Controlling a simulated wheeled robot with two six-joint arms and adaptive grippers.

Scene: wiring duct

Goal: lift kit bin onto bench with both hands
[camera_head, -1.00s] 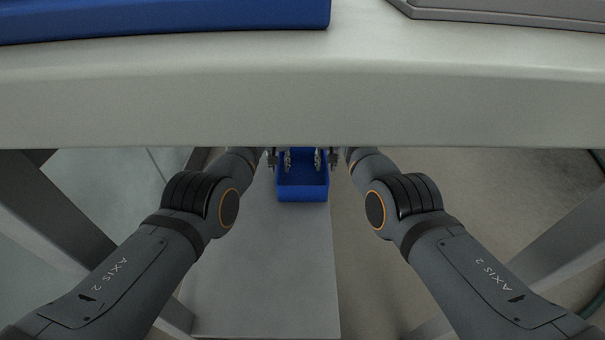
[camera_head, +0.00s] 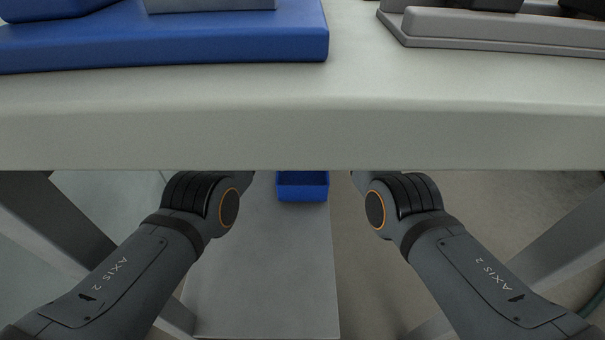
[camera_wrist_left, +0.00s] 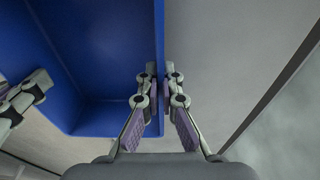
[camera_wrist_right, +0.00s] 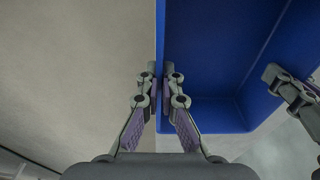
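The blue kit bin (camera_head: 302,187) shows in the head view below the bench front edge, its far part hidden by the bench. In the left wrist view the bin (camera_wrist_left: 105,60) looks empty, and my left gripper (camera_wrist_left: 160,78) is shut on its side wall, one finger inside and one outside. In the right wrist view the bin (camera_wrist_right: 215,50) has my right gripper (camera_wrist_right: 160,78) shut on the opposite wall in the same way. Both grippers are hidden behind the bench in the head view. The bench (camera_head: 300,135) spans the upper head view.
On the bench top stand a blue tray (camera_head: 240,48) at left and a grey tray (camera_head: 470,28) at right, with a bare strip between them. A grey lower surface (camera_head: 265,270) lies beneath the bin. Bench legs (camera_head: 55,220) stand at the sides.

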